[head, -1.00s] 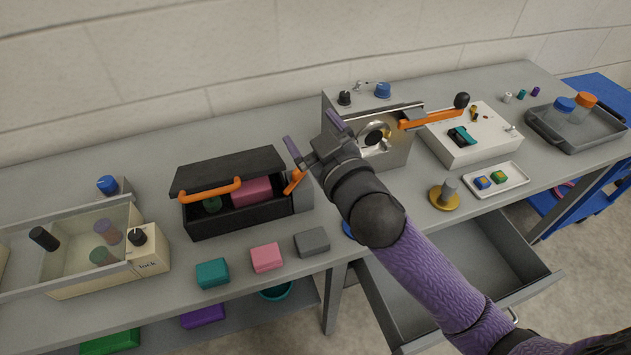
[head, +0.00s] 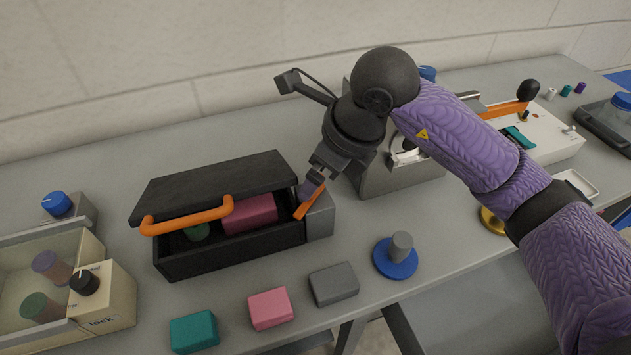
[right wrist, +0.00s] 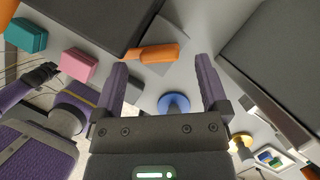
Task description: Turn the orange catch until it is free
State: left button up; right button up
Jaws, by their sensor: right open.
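The orange catch (head: 308,203) is a short bar on the grey block (head: 320,215) at the right end of a black box (head: 230,247). It slants up to the right in the head view. My right gripper (head: 312,188) points down at the catch's upper end. In the right wrist view its two purple fingers (right wrist: 161,62) are spread, with the orange catch (right wrist: 150,54) between and beyond their tips. Nothing is held; I cannot tell whether a finger touches the catch.
The box's tilted black lid (head: 215,188) has an orange handle (head: 187,215); a dark pink block (head: 250,213) lies inside. Teal (head: 194,332), pink (head: 270,308) and grey (head: 333,284) blocks and a blue-based peg (head: 396,257) stand in front. A metal-faced box (head: 400,175) is behind my arm.

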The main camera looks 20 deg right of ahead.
jog(key=shift+x, duration=1.05)
jog(key=c, duration=0.7)
grip_shut()
jog(key=shift+n, duration=0.5)
jog(key=n+g, duration=0.1)
jog(key=n, duration=0.1)
jog(key=n+g+y+b, duration=0.1)
jog(key=n, duration=0.1)
jog(key=shift+w+n+y, duration=0.1)
jog(key=shift+n+y, duration=0.2)
jog(key=shift+n, duration=0.1)
jog(key=shift+n+g+b, duration=0.35)
jog(key=shift+n+g, duration=0.05)
jog(key=shift+n, duration=0.7)
jog(key=shift+n+g, duration=0.3)
jog(key=shift+n, duration=0.6)
pick_arm(q)
jog(key=shift+s+d+f+g, duration=0.1)
jog(key=shift+s+f+g, duration=0.1)
jog(key=shift+f, duration=0.45)
jog(key=shift+s+d+f+g, duration=0.1)
jog(key=shift+s+f, duration=0.05)
jog(key=shift+f, duration=0.45)
jog(key=shift+w, duration=0.2)
